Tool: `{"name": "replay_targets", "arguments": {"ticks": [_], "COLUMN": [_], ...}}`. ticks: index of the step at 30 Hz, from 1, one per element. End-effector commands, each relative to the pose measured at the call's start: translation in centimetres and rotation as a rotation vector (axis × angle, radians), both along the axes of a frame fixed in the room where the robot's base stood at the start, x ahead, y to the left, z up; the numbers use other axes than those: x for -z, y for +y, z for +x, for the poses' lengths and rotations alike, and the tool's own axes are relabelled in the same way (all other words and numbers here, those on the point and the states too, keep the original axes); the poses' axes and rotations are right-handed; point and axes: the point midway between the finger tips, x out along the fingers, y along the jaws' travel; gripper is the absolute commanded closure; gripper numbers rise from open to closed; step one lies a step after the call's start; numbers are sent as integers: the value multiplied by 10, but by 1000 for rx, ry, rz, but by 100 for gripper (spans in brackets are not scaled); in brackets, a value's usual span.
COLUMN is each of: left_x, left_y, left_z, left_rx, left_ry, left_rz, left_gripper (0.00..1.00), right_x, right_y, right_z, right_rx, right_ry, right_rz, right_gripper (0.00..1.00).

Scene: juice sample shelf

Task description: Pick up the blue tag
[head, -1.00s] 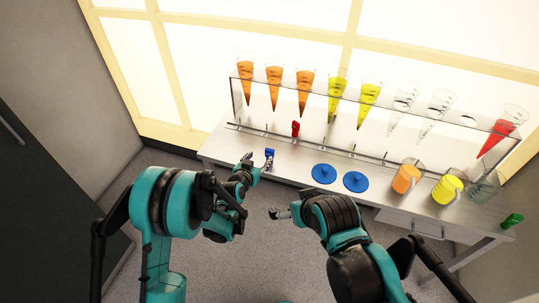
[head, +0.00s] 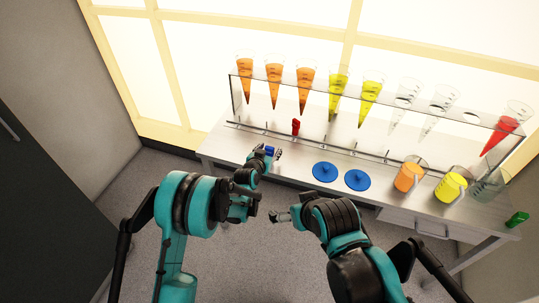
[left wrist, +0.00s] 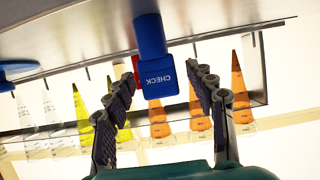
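The blue tag (head: 269,150) is near the front edge of the bench, left of the blue discs, in the head view. In the left wrist view the blue tag (left wrist: 155,75) shows the word CHECK, upside down. My left gripper (head: 265,152) is at the tag. In the left wrist view its fingers (left wrist: 165,70) are open, one on each side of the tag, with gaps showing on both sides. My right gripper (head: 281,216) hangs in front of the bench, away from the tag. It is too small to tell whether its fingers are apart.
A red tag (head: 296,127) is behind the blue one, by the rack. The clear rack (head: 400,100) holds several cones, some orange, yellow or red. Two blue discs (head: 325,172), beakers of orange (head: 406,178) and yellow (head: 449,187), and a green item (head: 517,218) are to the right.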

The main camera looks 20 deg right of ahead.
Motion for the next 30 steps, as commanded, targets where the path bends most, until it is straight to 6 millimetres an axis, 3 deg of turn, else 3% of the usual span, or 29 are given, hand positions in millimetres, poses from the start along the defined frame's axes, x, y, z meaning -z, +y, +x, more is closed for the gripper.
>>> {"name": "replay_targets", "arguments": {"ticks": [1, 5, 17, 25, 30], "left_x": [0, 0, -4, -43, -66], "left_y": [0, 0, 0, 0, -6], "left_z": [0, 0, 0, 0, -37], "left_rx": [0, 0, 0, 1, 5], "left_ry": [0, 0, 0, 0, -1], "left_rz": [0, 0, 0, 0, 1], "left_gripper": [62, 93, 93, 93, 93], "right_x": [0, 0, -3, -24, -37], "right_y": [0, 0, 0, 0, 0], "right_z": [0, 0, 0, 0, 0], "right_rx": [0, 0, 0, 0, 0], "right_ry": [0, 0, 0, 0, 0], "right_rz": [0, 0, 0, 0, 0], "right_gripper": [0, 0, 0, 0, 0]}}
